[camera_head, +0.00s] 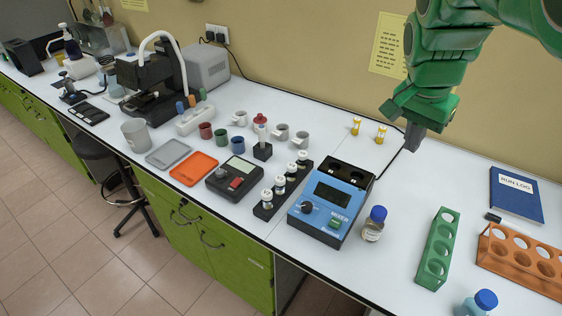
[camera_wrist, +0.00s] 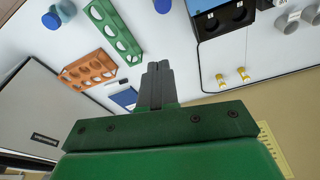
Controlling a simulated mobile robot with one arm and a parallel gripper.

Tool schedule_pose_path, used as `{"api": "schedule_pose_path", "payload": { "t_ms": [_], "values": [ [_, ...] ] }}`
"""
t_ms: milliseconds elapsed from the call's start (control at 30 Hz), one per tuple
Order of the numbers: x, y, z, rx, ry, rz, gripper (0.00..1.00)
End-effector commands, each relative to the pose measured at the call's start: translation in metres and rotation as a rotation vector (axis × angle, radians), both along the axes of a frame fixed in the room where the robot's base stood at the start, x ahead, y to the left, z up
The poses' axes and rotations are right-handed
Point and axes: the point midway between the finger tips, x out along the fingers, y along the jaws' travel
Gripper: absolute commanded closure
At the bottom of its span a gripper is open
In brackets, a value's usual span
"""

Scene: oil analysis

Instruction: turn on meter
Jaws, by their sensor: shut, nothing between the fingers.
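The meter (camera_head: 234,179) looks to be the dark grey box with a small display and a red switch, lying on the white bench left of centre in the head view. The display looks greyish, and I cannot read anything on it. The meter is not seen in the wrist view. My gripper (camera_head: 413,140) is shut and empty, with its fingers pointing down above the bench at the right, well apart from the meter. Its closed dark fingers (camera_wrist: 158,82) also show in the wrist view.
The blue mixer (camera_head: 311,219) and a black rack of vials (camera_head: 263,212) stand between my gripper and the meter. An orange tray (camera_head: 194,169) lies left of the meter. A blue-capped bottle (camera_head: 373,231), green rack (camera_head: 422,275) and orange rack (camera_head: 490,263) stand at right.

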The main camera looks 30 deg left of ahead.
Motion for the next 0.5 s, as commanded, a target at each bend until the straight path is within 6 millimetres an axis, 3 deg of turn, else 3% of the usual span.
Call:
{"api": "schedule_pose_path", "payload": {
  "t_ms": [300, 500],
  "values": [
    [0.021, 0.086, -0.006, 0.010, -0.022, 0.019, 1.00],
    [0.024, 0.142, -0.013, 0.019, -0.031, 0.034, 1.00]
  ]
}}
